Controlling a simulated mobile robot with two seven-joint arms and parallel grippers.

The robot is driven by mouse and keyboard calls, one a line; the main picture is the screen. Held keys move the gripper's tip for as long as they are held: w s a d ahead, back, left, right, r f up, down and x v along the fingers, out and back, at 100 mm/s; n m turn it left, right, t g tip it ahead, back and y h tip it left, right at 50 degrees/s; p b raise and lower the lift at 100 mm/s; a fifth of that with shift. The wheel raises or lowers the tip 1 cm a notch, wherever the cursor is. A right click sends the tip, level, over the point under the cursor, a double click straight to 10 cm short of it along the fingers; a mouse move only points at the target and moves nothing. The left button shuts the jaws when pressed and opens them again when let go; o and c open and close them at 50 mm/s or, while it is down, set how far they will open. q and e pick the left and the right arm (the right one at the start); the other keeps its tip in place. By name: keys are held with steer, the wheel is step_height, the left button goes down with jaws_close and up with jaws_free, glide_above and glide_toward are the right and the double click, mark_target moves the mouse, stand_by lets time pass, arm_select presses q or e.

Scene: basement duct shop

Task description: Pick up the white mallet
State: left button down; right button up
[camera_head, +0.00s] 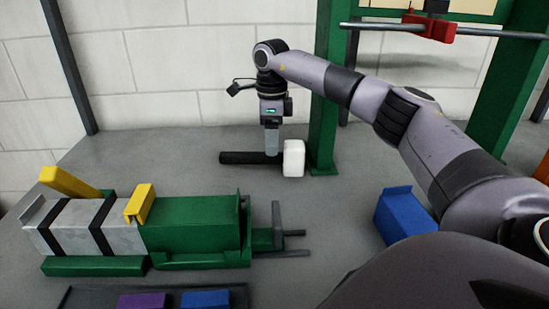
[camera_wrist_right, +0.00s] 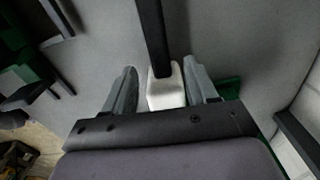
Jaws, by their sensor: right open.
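The white mallet lies on the grey surface, its white block head (camera_head: 293,158) at the right and its black handle (camera_head: 238,158) pointing left in the head view. My right gripper (camera_head: 271,150) points down at the mallet, over the handle close to the head. In the right wrist view the fingers of my right gripper (camera_wrist_right: 163,80) are apart, with the white head (camera_wrist_right: 167,92) showing between them and gaps on both sides. The black handle (camera_wrist_right: 152,35) runs up to the top edge there. My left gripper is not in view.
A green and grey machine (camera_head: 190,228) with yellow parts stands at the left. A green post (camera_head: 325,125) rises just right of the mallet head. A blue block (camera_head: 403,214) sits at the right. A dark tray (camera_head: 75,298) with purple and blue blocks is at the front.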

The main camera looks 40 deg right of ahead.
mark_target(273, 159)
step_height(273, 159, down, 6)
steer(key=shift+f, duration=0.25)
steer(key=shift+c, duration=0.3)
steer(key=c, duration=1)
jaws_close()
steer(key=shift+r, duration=0.15)
